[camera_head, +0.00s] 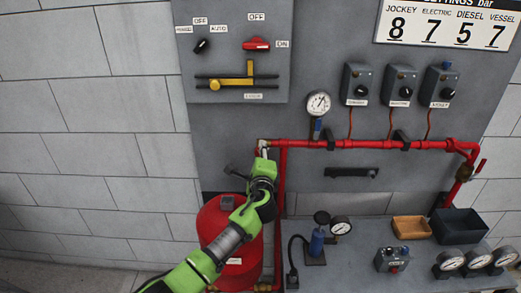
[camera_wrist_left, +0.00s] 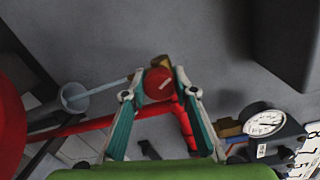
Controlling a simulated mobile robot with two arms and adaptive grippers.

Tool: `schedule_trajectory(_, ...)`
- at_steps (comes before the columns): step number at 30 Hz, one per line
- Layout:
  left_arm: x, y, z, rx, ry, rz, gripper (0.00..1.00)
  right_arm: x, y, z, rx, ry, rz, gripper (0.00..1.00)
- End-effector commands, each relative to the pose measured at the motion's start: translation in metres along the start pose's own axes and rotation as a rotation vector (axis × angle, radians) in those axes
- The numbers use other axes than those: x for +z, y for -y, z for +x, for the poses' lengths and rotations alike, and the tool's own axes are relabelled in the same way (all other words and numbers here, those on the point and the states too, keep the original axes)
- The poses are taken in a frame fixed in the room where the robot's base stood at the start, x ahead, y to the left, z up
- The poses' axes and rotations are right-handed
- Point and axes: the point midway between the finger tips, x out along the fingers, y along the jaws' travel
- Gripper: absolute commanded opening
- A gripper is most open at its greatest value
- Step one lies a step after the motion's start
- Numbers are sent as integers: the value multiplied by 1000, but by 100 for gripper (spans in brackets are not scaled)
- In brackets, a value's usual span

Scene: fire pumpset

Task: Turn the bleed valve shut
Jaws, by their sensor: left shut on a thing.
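The bleed valve shows in the left wrist view as a round red knob (camera_wrist_left: 158,82) with a pale mark, beside a small brass part (camera_wrist_left: 163,62). My left gripper (camera_wrist_left: 155,75) has one finger on each side of this knob and is shut on it. In the head view my left gripper (camera_head: 264,152) is at the left end of the red pipe (camera_head: 345,144), where it hides most of the valve. My right gripper is in neither view.
A pressure gauge (camera_head: 318,104) stands above the pipe. A red tank (camera_head: 216,222) is below my left arm. A grey bench (camera_head: 350,270) at the right holds a black bin (camera_head: 459,227), a wooden tray (camera_head: 410,228) and several gauges. A grey cup (camera_wrist_left: 75,97) shows in the wrist view.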

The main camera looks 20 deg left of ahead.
Motion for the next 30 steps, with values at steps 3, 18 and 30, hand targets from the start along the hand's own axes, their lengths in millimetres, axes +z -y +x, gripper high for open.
schedule_trajectory(3, 0, -1, 0, 3, 7, 108, 5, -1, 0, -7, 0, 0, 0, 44)
schedule_trajectory(18, 0, -2, 0, 0, 30, 428, 5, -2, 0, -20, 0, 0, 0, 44)
schedule_trajectory(30, -1, -3, 0, -1, 33, 491, 5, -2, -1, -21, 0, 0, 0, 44)
